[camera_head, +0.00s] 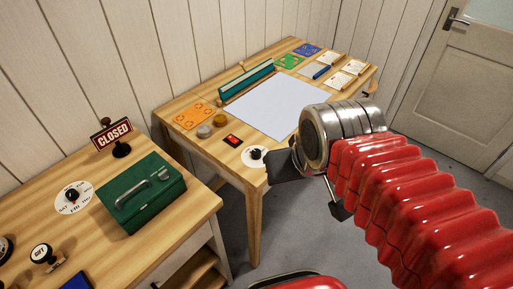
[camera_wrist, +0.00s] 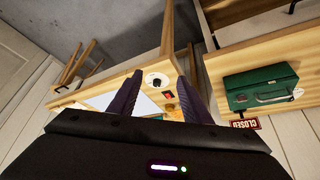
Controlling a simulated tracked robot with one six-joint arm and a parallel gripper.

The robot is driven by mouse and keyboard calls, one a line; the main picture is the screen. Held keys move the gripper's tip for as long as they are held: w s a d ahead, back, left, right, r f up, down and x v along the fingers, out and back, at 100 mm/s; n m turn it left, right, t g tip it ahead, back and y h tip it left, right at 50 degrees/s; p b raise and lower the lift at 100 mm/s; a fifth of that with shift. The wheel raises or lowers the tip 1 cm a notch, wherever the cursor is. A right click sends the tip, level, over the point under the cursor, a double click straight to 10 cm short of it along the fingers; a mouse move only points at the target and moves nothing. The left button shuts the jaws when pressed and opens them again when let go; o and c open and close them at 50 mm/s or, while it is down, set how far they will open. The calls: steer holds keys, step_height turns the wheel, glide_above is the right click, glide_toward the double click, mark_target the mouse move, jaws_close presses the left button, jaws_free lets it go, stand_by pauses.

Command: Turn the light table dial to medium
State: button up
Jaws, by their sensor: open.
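The light table dial is a round white plate with a black knob (camera_head: 255,155) at the near edge of the far wooden table (camera_head: 222,163). The white light panel (camera_head: 268,105) lies behind it. A red rocker switch (camera_head: 233,141) sits left of the dial. My gripper (camera_wrist: 160,76) is open and empty, near the table's front corner, apart from the dial. In the wrist view the dial (camera_wrist: 156,80) shows between the two dark fingertips, beyond them. The knob's pointer and the plate's markings are too small to read.
A nearer table at left holds a green box (camera_head: 142,193), a CLOSED sign (camera_head: 112,135), another dial (camera_head: 74,197) and a stamp (camera_head: 42,254). On the far table lie an orange card (camera_head: 194,115), small jars, a teal rack (camera_head: 246,81) and several cards. Grey floor separates the tables from the door.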

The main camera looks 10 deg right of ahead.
steer(key=w+r+g, duration=0.2)
steer(key=w, duration=0.5)
steer(key=g, duration=0.3)
glide_above(256, 151)
steer(key=a, duration=0.1)
step_height(256, 151, down, 7)
steer(key=shift+h, duration=0.3)
steer(key=shift+f, duration=0.2)
steer(key=f, duration=1.3)
steer(key=shift+d+f, duration=0.3)
steer(key=shift+d, duration=0.1)
